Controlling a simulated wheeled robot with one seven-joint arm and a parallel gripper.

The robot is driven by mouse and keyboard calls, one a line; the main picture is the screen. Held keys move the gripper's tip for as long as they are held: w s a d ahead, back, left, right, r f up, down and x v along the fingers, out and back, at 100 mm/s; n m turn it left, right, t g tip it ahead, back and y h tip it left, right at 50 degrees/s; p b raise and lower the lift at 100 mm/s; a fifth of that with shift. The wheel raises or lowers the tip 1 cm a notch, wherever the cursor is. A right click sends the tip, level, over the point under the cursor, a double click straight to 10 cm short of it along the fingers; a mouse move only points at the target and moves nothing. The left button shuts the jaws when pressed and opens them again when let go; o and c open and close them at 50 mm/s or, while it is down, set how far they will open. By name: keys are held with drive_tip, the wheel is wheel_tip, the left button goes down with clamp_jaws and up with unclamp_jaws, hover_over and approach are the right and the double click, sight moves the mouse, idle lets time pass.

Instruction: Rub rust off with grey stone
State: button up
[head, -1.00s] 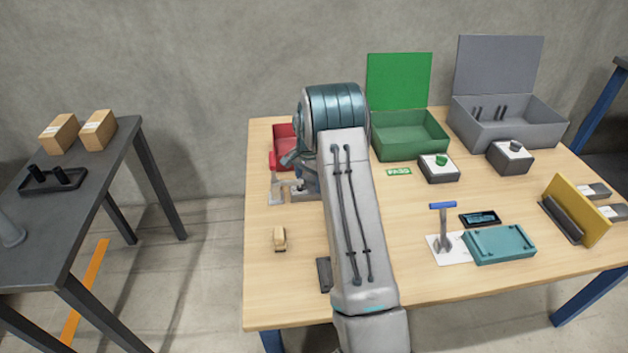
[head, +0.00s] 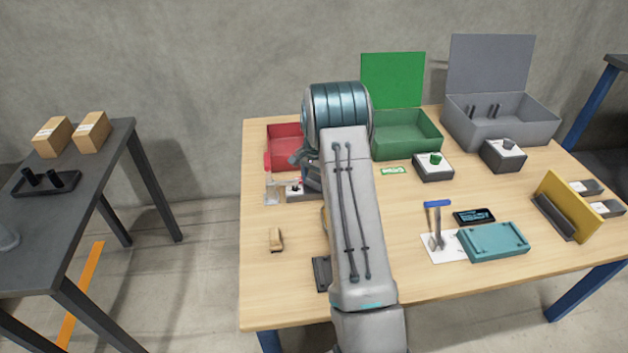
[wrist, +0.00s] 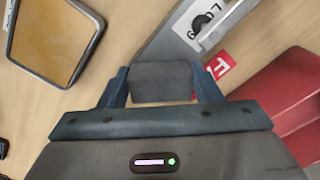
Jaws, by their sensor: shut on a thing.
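In the wrist view my gripper (wrist: 160,88) is shut on a dark grey block (wrist: 161,75), which looks like the grey stone, held between its two blue fingers. Below the block lie the wooden table and the edge of a grey metal plate (wrist: 165,40) with a white label and a black mark. I cannot tell whether the block touches the plate. No rust can be made out clearly. In the head view my arm hides the gripper's fingertips and the block; the plate's pale fixture (head: 285,190) shows left of my wrist.
A red bin (head: 284,140) stands behind the fixture, close to my gripper; it also shows in the wrist view (wrist: 290,95). A brown framed panel (wrist: 60,35) lies at upper left there. A small wooden brush-like piece (head: 276,240) lies on the table's left.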

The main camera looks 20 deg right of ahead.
drive_tip(key=shift+r+p, duration=1.6)
drive_tip(key=shift+r, duration=1.35)
drive_tip(key=shift+r, duration=0.1)
drive_tip(key=shift+r+p, duration=1.05)
drive_tip(key=shift+r, duration=0.45)
drive_tip(key=shift+a, duration=0.1)
